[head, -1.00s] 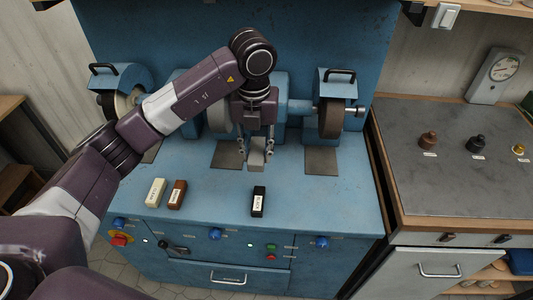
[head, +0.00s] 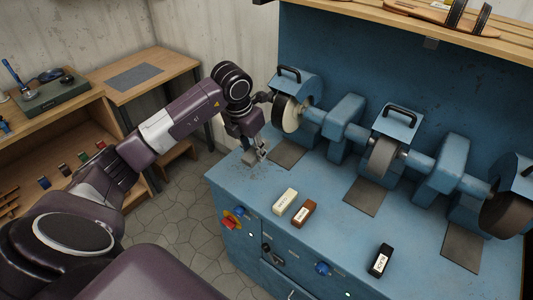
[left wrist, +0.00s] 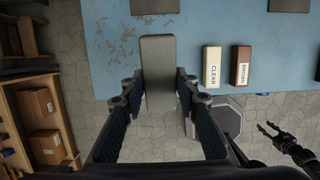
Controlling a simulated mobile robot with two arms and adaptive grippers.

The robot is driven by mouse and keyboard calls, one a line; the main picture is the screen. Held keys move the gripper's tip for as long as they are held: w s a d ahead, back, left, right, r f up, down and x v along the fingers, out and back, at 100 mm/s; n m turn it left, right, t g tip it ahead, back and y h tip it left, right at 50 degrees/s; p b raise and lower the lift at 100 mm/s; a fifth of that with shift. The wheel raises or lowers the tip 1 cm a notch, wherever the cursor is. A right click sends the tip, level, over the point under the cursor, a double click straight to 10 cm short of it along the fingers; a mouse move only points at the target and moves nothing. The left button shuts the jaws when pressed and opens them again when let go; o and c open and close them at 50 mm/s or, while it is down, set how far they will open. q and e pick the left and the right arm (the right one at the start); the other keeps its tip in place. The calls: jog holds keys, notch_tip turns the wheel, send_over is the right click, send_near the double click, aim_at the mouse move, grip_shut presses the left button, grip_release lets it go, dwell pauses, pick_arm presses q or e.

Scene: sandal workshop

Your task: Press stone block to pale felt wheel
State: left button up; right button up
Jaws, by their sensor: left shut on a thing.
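My left gripper (head: 259,154) is shut on a plain grey stone block (head: 249,157). The block also shows between the fingers in the left wrist view (left wrist: 158,72), over the bench's worn edge. In the head view, the gripper is at the left end of the blue machine bench. The leftmost wheel (head: 291,114), with a pale side face and darker rim, stands behind and above the gripper, under a blue hood. The block appears apart from this wheel. My right gripper (left wrist: 270,135) shows at the right of the left wrist view, fingers apart and empty.
A greyish middle wheel (head: 383,157) and brown right wheel (head: 505,212) share the shaft. A white CLEAR bar (head: 285,202), BROWN bar (head: 304,213) and black bar (head: 380,261) lie along the bench front. A wooden workbench (head: 150,68) stands left across open floor.

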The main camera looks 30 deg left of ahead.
pick_arm(q)
jog(key=shift+a, duration=0.35)
jog(key=shift+r, duration=0.15)
jog(key=w, duration=0.3)
jog(key=shift+w+d+r+p, duration=0.15)
jog(key=shift+w+r+p, duration=0.05)
jog(key=shift+r+p, duration=0.2)
jog(key=shift+w+r, duration=0.2)
jog(key=shift+w, duration=0.8)
jog(key=shift+w+d+r, duration=0.1)
jog(key=shift+w, duration=0.4)
jog(key=shift+w+r, duration=0.15)
dwell(1.1)
dwell(1.3)
